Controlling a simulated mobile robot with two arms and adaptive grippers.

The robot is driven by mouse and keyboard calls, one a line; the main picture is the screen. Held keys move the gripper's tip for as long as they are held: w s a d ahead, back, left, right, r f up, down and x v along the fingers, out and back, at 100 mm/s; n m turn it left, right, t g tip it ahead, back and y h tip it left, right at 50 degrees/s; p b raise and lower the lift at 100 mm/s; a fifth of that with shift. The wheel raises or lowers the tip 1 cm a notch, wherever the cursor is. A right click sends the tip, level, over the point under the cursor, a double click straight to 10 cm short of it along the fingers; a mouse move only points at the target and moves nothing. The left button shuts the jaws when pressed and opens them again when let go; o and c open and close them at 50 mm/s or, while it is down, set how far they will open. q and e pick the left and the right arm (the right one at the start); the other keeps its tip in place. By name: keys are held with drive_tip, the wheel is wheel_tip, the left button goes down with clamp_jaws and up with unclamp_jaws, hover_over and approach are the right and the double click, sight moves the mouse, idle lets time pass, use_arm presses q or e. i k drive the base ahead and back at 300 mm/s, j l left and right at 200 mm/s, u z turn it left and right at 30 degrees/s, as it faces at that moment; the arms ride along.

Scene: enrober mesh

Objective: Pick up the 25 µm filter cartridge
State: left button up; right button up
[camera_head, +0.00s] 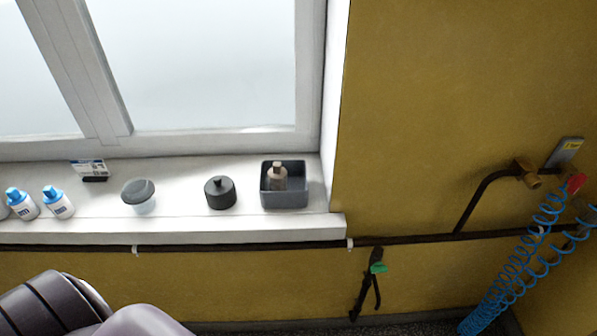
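I cannot pick out a 25 µm filter cartridge for sure; no such marking is readable. On the white windowsill (290,226) there is a squat black cylinder with a small knob (220,192). To its right, a brownish bottle-like item with a narrow top (277,179) stands in an open grey bin (286,201). Neither of my grippers is in view; only dark rounded arm links of mine show at the bottom left.
White bottles with blue caps (58,203) and a small label stand (91,170) are on the sill's left. A dark pipe (205,247) runs below the sill, with a green-tagged tool (376,267) hanging there. A coiled blue hose (520,262) hangs at right.

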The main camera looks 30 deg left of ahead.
sight(20, 203)
drive_tip(key=u, duration=2.25)
drive_tip(key=j+z, duration=0.2)
drive_tip(key=z, duration=0.3)
